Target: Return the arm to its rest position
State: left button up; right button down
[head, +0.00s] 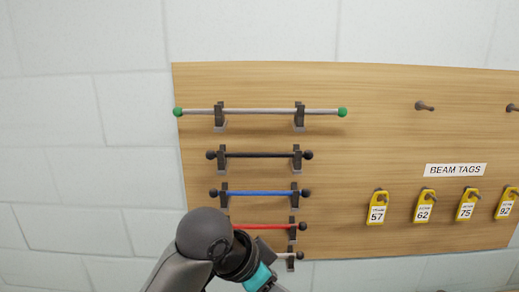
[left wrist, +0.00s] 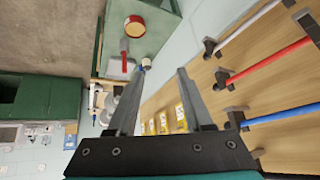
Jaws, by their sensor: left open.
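My left arm (head: 205,240) comes in at the bottom left of the head view, in front of the lower left part of the wooden board (head: 370,160). It hides part of the lower rods. The fingers of my left gripper (left wrist: 161,72) show in the left wrist view, spread apart with nothing held between them. My right gripper is not in view.
Several rods rest on brackets: silver with green ends (head: 260,111), black (head: 260,155), blue (head: 260,192) and red (head: 265,226). Yellow tags (head: 422,207) hang at the right. The left wrist view shows a green cabinet (left wrist: 50,100) and a round red-rimmed item (left wrist: 134,26).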

pick_arm(q)
jog(key=s+a+f+n+g+y, duration=0.1)
jog(key=s+a+f+n+y, duration=0.65)
jog(key=s+a+f, duration=1.25)
notch_tip(320, 180, down, 28)
jog(key=s+d+n+g+h+b, duration=0.1)
jog(key=s+n+h+b, duration=0.1)
jog(key=b, duration=0.8)
jog(key=s+a+f+b, duration=0.1)
jog(key=s+f+b, duration=0.2)
jog(key=s+f, duration=0.2)
jog(key=s+f+g+b, duration=0.1)
jog(key=s+f+b, duration=0.2)
jog(key=f, duration=0.9)
jog(key=s+a+f+b, duration=0.1)
jog(key=s+f+b, duration=0.3)
jog(key=s+f, duration=0.4)
jog(key=shift+s+a+f, duration=0.15)
jog(key=shift+a+f, duration=0.15)
jog(key=shift+a, duration=0.05)
